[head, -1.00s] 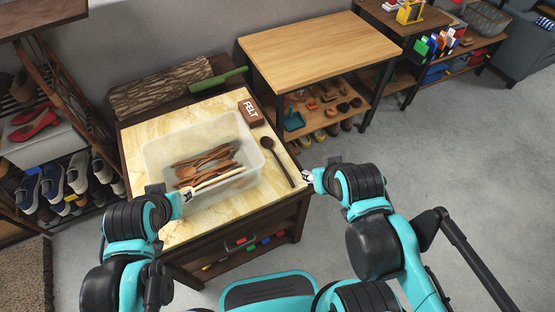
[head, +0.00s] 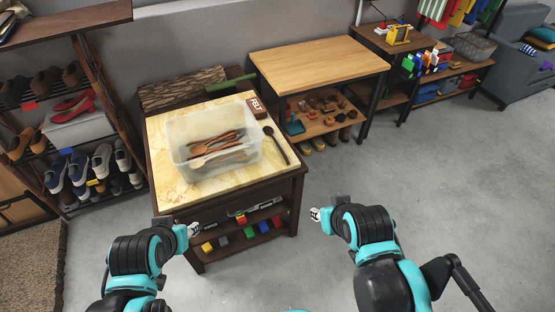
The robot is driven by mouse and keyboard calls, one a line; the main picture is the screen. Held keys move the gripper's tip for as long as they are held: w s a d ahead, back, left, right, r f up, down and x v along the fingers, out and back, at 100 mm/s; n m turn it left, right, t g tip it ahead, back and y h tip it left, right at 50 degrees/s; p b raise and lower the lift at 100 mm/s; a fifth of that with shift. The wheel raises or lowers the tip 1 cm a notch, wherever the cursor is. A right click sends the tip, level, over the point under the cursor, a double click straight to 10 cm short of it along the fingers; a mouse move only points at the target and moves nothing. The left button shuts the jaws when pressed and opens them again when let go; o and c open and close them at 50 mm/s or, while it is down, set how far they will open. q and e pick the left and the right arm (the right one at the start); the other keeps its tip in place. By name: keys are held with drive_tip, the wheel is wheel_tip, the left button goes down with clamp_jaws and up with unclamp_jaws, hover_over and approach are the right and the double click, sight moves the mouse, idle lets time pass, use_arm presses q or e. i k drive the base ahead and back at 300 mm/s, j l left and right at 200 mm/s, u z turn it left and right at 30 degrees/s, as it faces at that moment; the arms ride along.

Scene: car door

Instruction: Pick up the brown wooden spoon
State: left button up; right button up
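A dark brown wooden spoon (head: 275,145) lies on the marble-patterned tabletop (head: 177,184), just right of a translucent plastic bin (head: 176,150). Its bowl points away from me and its handle towards the table's right edge. The bin holds several wooden utensils (head: 214,143) in lighter brown tones. My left gripper (head: 194,229) is in front of the table, near its lower left. My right gripper (head: 314,214) is off to the right of the table's front, over the floor. Both are apart from the spoon; their fingers are too small to judge.
A brown block marked FELT (head: 257,107) lies behind the spoon. A log-like bark piece (head: 183,88) is at the back. A shelf below the top holds coloured blocks (head: 250,232). A shoe rack stands left; the floor at right is clear.

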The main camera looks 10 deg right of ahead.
sight(268, 130)
drive_tip(key=u, duration=0.4)
drive_tip(key=k+u, duration=0.1)
drive_tip(key=u, duration=0.25)
drive_tip(key=k+u, duration=0.1)
drive_tip(key=u, duration=0.65)
drive_tip(key=i+l, duration=0.15)
drive_tip(key=l, duration=2.05)
drive_tip(key=i+l+u, duration=0.15)
drive_tip(key=l, duration=2.05)
